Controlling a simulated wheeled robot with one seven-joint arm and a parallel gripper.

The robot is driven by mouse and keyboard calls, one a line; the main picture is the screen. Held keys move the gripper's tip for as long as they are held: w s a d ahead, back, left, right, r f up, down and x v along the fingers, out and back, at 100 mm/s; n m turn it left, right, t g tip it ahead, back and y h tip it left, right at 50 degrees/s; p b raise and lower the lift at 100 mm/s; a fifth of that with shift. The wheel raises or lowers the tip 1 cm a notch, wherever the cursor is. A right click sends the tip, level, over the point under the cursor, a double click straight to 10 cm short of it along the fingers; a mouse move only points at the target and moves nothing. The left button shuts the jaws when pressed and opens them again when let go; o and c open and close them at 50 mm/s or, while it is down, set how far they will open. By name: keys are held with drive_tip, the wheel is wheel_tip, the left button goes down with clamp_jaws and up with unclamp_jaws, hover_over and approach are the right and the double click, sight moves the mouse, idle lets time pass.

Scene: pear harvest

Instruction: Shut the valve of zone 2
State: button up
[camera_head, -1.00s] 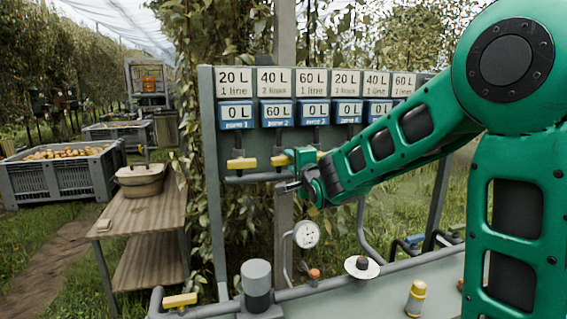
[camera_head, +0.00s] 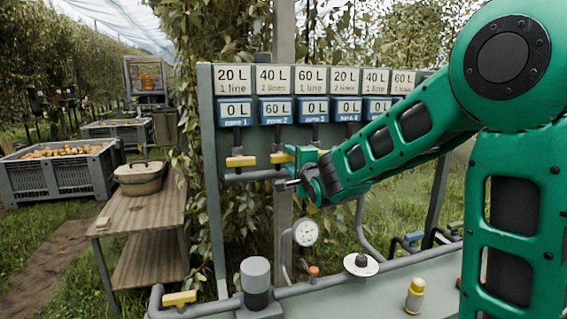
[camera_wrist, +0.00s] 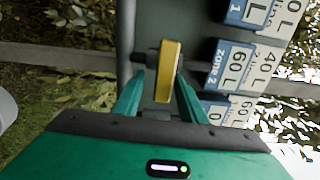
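The zone 2 valve has a yellow handle (camera_head: 281,158) on the pipe below the blue zone 2 display (camera_head: 277,111), which reads 60 L. The handle lies crosswise in the head view, its right part hidden by my gripper (camera_head: 291,169). In the wrist view the yellow handle (camera_wrist: 167,72) stands between the two green fingers of my gripper (camera_wrist: 160,82). The fingers are apart, with a gap visible on the left side of the handle. Whether the right finger touches it is unclear.
The zone 1 yellow handle (camera_head: 240,161) is close on the left, under a display (camera_head: 235,113) reading 0 L. A pressure gauge (camera_head: 305,233) and pipes stand below.

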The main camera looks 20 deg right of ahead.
drive_tip(key=s, duration=1)
drive_tip(key=shift+s, duration=0.35)
drive_tip(key=s+d+f+n+g+h, duration=0.3)
drive_tip(key=s+d+f+n+g, duration=0.3)
drive_tip(key=s+d+f+g, duration=0.7)
drive_tip(key=s+f+n+g+y, duration=0.1)
drive_tip(key=s+f+n+g, duration=0.1)
drive_tip(key=s, duration=1)
drive_tip(key=s+f+n+g+y, duration=0.2)
drive_tip(key=s+f+n+g, duration=0.1)
drive_tip(key=s, duration=1)
drive_tip(key=shift+s+d+f+n, duration=0.25)
drive_tip(key=shift+f+n, duration=0.15)
drive_tip(key=shift+f, duration=0.45)
